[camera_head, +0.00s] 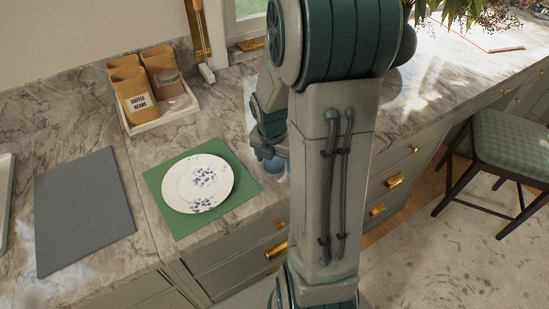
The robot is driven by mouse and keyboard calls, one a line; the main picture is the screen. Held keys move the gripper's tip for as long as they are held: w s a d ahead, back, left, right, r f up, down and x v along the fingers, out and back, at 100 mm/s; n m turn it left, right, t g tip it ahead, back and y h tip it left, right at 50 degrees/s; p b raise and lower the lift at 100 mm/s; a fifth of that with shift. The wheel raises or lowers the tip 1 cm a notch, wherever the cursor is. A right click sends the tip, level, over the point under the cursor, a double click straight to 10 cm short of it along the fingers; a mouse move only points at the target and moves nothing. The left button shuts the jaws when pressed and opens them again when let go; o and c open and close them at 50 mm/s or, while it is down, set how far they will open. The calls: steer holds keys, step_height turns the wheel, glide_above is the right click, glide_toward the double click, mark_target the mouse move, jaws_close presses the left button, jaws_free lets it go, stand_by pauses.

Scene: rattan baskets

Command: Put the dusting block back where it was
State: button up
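I cannot make out a dusting block in the head view. My gripper (270,158) points down over the marble counter, just right of the green mat. My own arm hides much of it, and its fingers are too small and covered to show whether they are open or hold anything. A small blue-grey shape shows at its lower end; I cannot tell whether it is a finger or a held thing.
A white patterned plate (198,183) lies on a green mat (244,191). A grey mat (84,210) lies to the left. A white tray (181,113) holds brown canisters (138,98) at the back. A checked chair (511,146) stands right. My arm blocks the middle.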

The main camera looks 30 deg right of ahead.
mark_target(273, 165)
step_height(273, 165, up, 12)
steer(key=a+f, duration=0.1)
steer(key=s+a+r+m+t, duration=0.1)
steer(key=s+a+m, duration=0.4)
steer(key=m, duration=0.7)
steer(key=s+a+r+m+t+y, duration=0.1)
steer(key=s+a+r+m, duration=0.2)
steer(key=m, duration=1)
steer(key=s+a, duration=0.3)
steer(key=s, duration=0.2)
steer(key=shift+r, duration=0.3)
steer(key=shift+a, duration=0.1)
